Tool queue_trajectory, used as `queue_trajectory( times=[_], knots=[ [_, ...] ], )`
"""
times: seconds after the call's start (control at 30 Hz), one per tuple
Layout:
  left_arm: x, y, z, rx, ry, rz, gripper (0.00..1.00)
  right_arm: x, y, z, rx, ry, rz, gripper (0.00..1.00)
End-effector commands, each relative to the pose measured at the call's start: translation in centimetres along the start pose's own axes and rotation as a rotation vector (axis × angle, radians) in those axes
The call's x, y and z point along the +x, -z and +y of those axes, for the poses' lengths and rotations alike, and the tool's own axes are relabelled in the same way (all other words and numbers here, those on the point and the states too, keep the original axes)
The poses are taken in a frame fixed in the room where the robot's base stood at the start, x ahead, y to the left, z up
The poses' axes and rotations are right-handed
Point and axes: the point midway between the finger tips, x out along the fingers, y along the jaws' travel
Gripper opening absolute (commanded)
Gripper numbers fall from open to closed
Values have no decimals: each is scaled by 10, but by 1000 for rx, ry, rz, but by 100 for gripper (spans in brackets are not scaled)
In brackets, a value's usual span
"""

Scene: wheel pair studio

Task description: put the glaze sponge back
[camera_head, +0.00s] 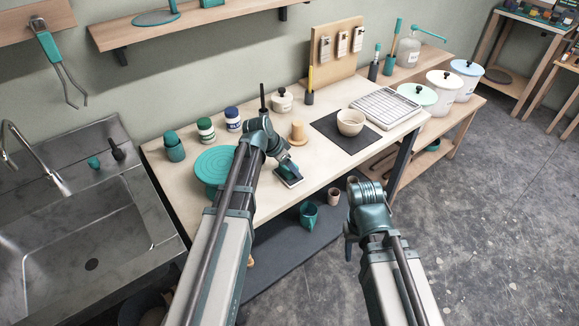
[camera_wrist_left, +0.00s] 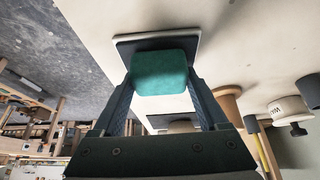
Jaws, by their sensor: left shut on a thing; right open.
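The glaze sponge (camera_wrist_left: 158,72) is a teal block between the two fingers of my left gripper (camera_wrist_left: 158,84) in the left wrist view. My left gripper also shows in the head view (camera_head: 286,166), low over the worktable, and is shut on the sponge. A small dark tray with a pale rim (camera_wrist_left: 126,42) lies directly beyond the sponge; it also shows in the head view (camera_head: 290,181). I cannot tell whether the sponge touches it. My right gripper (camera_head: 351,236) is open, beside the table's front side, with its fingers mostly hidden.
The worktable (camera_head: 335,97) holds a teal round wheel (camera_head: 214,163), a wooden cone-like piece (camera_head: 298,132), glaze jars (camera_head: 206,129) and a white bowl (camera_head: 350,122) on a dark mat. A steel sink (camera_head: 90,215) stands at left.

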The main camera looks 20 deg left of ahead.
Motion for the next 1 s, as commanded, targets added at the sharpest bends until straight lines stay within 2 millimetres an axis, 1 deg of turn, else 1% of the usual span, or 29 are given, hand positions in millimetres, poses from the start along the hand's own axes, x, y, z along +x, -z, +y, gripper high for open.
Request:
queue_trajectory(
  times=[0.03,0.1,0.17,0.43,0.57,0.77,1.0],
  knots=[
    [2,-1,0,0,0,0,78,2,0,0,0,0,0,50],
    [1,0,0,0,0,0,91,1,0,0,0,0,0,50],
    [1,0,0,0,0,0,100,1,0,0,0,0,0,50],
    [0,0,0,0,0,0,100,0,0,0,0,0,0,50],
    [-4,2,0,0,0,0,100,-4,0,0,0,0,0,50],
    [-23,2,0,-1,1,0,100,-22,-1,2,0,0,0,50],
    [-62,4,1,-1,1,0,100,-56,-3,5,0,0,0,50]
  ],
)
